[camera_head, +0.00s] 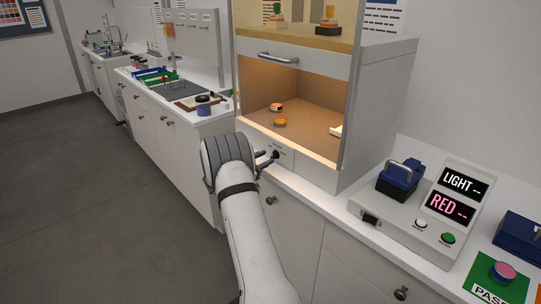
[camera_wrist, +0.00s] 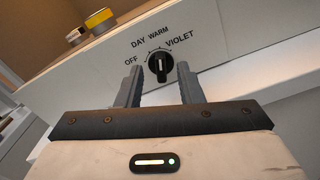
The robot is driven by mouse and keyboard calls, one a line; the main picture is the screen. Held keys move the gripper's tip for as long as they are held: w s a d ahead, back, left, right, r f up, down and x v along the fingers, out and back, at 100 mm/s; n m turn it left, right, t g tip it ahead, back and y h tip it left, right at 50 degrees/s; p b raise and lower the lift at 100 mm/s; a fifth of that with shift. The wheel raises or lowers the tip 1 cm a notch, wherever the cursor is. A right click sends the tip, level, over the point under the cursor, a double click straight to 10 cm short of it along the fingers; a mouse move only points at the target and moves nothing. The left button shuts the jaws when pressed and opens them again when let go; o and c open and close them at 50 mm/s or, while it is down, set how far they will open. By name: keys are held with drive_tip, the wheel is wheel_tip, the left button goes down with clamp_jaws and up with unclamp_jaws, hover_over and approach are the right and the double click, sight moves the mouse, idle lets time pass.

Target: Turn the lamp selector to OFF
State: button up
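The lamp selector (camera_wrist: 159,67) is a black knob on a pale panel, with OFF, DAY, WARM and VIOLET printed in an arc around it. Its white line points roughly up in the wrist view, towards WARM. OFF (camera_wrist: 131,61) is at the left end of the arc. My gripper (camera_wrist: 160,70) is open, with one finger on each side of the knob in the picture. Gaps show between knob and fingers; I cannot tell how deep they reach. In the head view the knob (camera_head: 276,154) sits below the lit cabinet, just right of my gripper.
To the right, a light meter (camera_head: 458,195) reads LIGHT and RED beside a blue device (camera_head: 399,180). A green PASS mat (camera_head: 490,284) lies at far right. Open floor (camera_head: 90,200) is at left.

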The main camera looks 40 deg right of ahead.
sight(272, 155)
drive_tip(key=shift+w+d, duration=0.15)
drive_tip(key=shift+d, duration=1.35)
drive_tip(key=shift+c, duration=0.4)
clamp_jaws()
drive_tip(key=shift+r, duration=0.1)
